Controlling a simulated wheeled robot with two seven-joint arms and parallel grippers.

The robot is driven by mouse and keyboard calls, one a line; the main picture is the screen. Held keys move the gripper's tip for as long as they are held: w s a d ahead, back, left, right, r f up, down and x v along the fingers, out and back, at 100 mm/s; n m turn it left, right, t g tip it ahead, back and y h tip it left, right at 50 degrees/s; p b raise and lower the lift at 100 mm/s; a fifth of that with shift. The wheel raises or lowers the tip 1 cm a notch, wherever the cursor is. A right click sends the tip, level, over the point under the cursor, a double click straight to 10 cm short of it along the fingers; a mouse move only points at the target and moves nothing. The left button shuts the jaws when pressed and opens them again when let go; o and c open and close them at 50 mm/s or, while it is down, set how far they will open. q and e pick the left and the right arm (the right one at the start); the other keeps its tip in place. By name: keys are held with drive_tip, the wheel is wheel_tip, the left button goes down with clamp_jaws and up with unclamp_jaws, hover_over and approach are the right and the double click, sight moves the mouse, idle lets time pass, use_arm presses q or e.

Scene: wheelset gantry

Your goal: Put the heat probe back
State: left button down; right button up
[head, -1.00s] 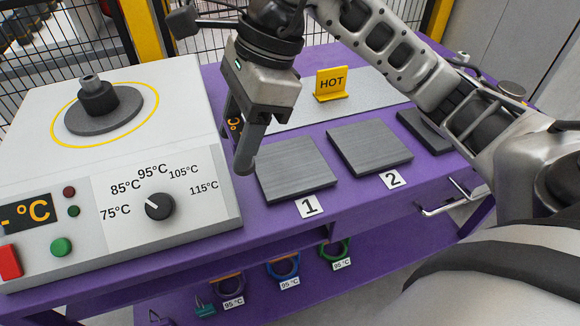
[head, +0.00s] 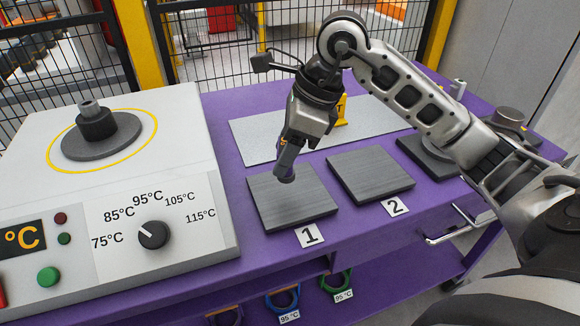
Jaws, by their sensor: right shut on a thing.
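My right gripper (head: 300,130) comes in from the right and points down over the plate marked 1. It is shut on the heat probe (head: 286,165), a dark grey body with a rounded lower end and a small orange patch at its side. The probe's lower end appears over the upper middle of plate 1 (head: 300,210); I cannot tell whether it touches the plate. The gripper hides the upper part of the probe. My left gripper is not in view.
Plate 2 (head: 372,185) lies to the right on the purple bench (head: 290,255). A yellow HOT sign (head: 341,112), partly hidden, stands on a pale grey sheet (head: 248,140) behind. The white heater box (head: 185,150) with dial (head: 153,235) stands left. Coloured rings hang below.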

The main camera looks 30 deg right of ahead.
drive_tip(key=shift+w+d+f, duration=0.25)
drive_tip(key=shift+d+f, duration=0.2)
drive_tip(key=shift+f, duration=0.1)
drive_tip(key=f, duration=0.4)
drive_tip(key=shift+w+d, duration=0.2)
drive_tip(key=shift+d, duration=0.1)
drive_tip(key=shift+f, duration=0.1)
drive_tip(key=o, duration=1.1)
